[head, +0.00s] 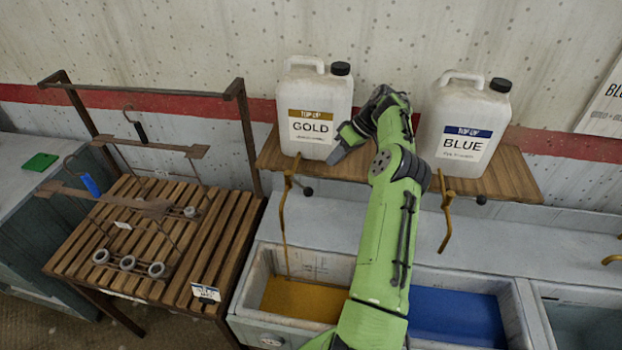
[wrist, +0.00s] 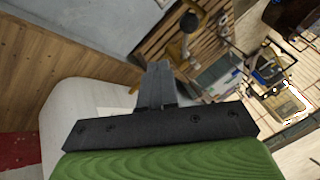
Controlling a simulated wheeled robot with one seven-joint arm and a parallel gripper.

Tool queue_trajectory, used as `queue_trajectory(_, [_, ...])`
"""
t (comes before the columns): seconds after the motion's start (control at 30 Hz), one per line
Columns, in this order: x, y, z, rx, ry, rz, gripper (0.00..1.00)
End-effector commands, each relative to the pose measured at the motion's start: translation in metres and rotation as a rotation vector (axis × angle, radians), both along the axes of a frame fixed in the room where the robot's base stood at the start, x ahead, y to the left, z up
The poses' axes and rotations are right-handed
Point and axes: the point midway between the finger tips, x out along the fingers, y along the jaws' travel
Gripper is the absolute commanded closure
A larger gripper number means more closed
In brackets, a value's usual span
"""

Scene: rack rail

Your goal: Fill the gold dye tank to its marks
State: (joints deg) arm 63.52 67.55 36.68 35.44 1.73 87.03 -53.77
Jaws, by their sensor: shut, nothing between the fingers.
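The white GOLD jug (head: 313,125) stands on the wooden shelf. Its brass tap (head: 285,200) hangs below, with a black knob (head: 307,191) beside it. A thin gold stream (head: 286,258) runs from the spout into the gold dye tank (head: 253,267). Gold dye (head: 300,299) covers the tank floor; faint lines (head: 318,266) show on the back wall above it, too small to read. In the wrist view my shut fingers (wrist: 156,72) point towards a dark round knob (wrist: 191,22). My arm hides the tank's right side.
The BLUE jug (head: 463,130) stands right of my arm, its tap (head: 445,220) over the blue tank (head: 455,315). A slatted wooden rack (head: 150,240) with hangers and rings stands left. A green pad (head: 40,161) lies on the far-left bench.

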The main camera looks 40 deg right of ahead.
Motion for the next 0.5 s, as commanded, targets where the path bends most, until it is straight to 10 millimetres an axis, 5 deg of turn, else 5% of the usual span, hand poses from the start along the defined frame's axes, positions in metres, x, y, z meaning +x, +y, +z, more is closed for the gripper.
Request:
queue_trajectory(0.23, [0.020,0.027,-0.045,0.002,0.001,0.005,1.00])
queue_trajectory(0.5, [0.020,0.057,-0.051,0.000,0.001,0.004,1.00])
